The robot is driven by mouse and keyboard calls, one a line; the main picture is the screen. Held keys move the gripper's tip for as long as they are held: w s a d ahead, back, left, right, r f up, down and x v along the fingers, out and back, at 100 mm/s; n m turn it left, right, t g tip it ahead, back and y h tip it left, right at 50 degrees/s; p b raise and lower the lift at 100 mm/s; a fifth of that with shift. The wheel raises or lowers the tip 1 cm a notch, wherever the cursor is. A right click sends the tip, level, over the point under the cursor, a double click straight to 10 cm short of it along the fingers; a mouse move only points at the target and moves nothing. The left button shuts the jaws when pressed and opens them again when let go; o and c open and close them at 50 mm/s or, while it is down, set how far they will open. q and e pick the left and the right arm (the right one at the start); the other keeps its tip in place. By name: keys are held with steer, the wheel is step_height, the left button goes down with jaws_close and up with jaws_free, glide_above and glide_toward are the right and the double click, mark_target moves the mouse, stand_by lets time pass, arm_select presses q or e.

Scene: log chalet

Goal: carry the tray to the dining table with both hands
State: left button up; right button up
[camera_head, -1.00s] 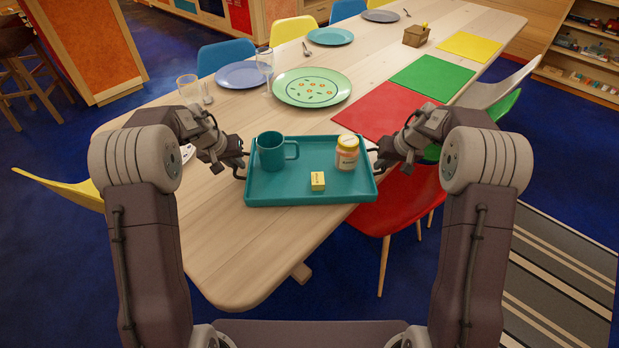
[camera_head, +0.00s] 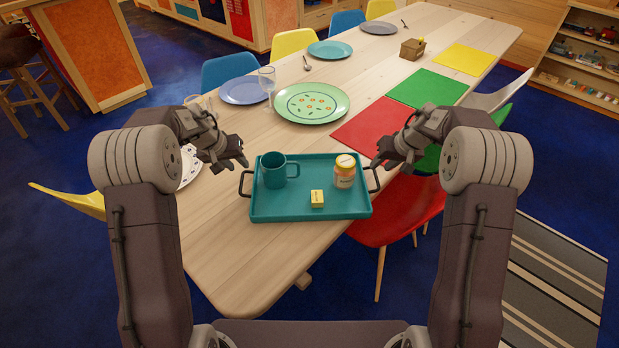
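The teal tray (camera_head: 277,209) appears to rest on the near part of the wooden dining table (camera_head: 225,262). It carries a teal mug (camera_head: 273,172) at left, a jar with a pale lid (camera_head: 344,172) at right, and a small yellow box (camera_head: 317,198) near the front. The tray has a dark handle at each end.
Behind the tray are a green patterned plate (camera_head: 312,103), a blue plate (camera_head: 245,90), a glass (camera_head: 267,82) and a red placemat (camera_head: 374,128). A red chair (camera_head: 400,213) is at the right edge. The table's near left end is bare.

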step_height(320, 180, up, 28)
steer(key=s+d+p, duration=0.1)
steer(key=s+p, duration=0.1)
steer(key=p, duration=1.6)
steer(key=shift+s+d+f+p, duration=0.15)
steer(key=shift+s+d+p, duration=0.1)
steer(key=shift+s+p, duration=0.15)
